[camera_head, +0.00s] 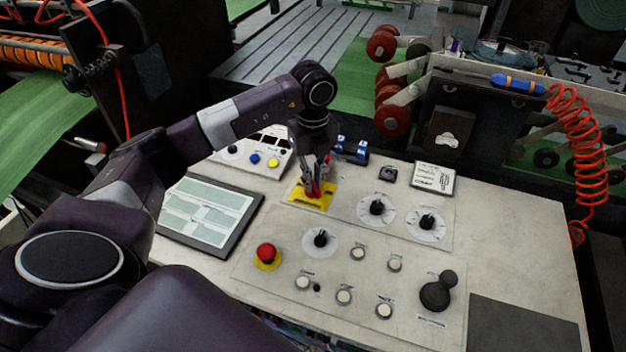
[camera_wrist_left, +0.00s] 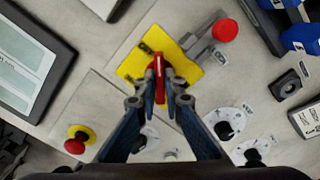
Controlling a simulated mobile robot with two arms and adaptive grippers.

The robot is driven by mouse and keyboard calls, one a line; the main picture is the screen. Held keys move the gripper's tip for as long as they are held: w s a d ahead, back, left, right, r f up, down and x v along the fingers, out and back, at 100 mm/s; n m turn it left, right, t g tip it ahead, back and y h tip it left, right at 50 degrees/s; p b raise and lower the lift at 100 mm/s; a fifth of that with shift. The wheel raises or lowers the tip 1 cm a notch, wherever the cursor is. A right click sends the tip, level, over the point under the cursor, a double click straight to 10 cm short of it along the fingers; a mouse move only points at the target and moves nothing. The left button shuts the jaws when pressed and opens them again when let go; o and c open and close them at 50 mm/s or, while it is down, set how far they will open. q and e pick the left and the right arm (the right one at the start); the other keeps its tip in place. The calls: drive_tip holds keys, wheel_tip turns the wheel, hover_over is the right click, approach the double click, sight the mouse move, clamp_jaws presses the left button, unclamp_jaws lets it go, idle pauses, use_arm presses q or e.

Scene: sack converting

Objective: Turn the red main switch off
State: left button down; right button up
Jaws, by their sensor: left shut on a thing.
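The red main switch (camera_wrist_left: 158,78) sits on a yellow plate (camera_wrist_left: 134,66) on the light control panel. In the head view the yellow plate (camera_head: 299,196) is partly covered by my gripper. My left gripper (camera_head: 316,186) reaches down over the switch. In the left wrist view its two fingertips (camera_wrist_left: 159,88) are closed on the red handle from both sides. The handle points roughly up and down in that view. My right gripper does not show.
A red emergency button (camera_head: 266,253) on a yellow base, black knobs (camera_head: 376,207) and several white buttons share the panel. A flat screen (camera_head: 208,212) lies left of the switch. Blue parts (camera_head: 350,150) stand behind it. A red round knob (camera_wrist_left: 225,30) is close beside the yellow plate.

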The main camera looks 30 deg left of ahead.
use_arm(q)
drive_tip(key=c, duration=2)
unclamp_jaws()
drive_tip(key=shift+c, duration=0.2)
wheel_tip(320, 180, up, 12)
drive_tip(key=shift+r, duration=0.1)
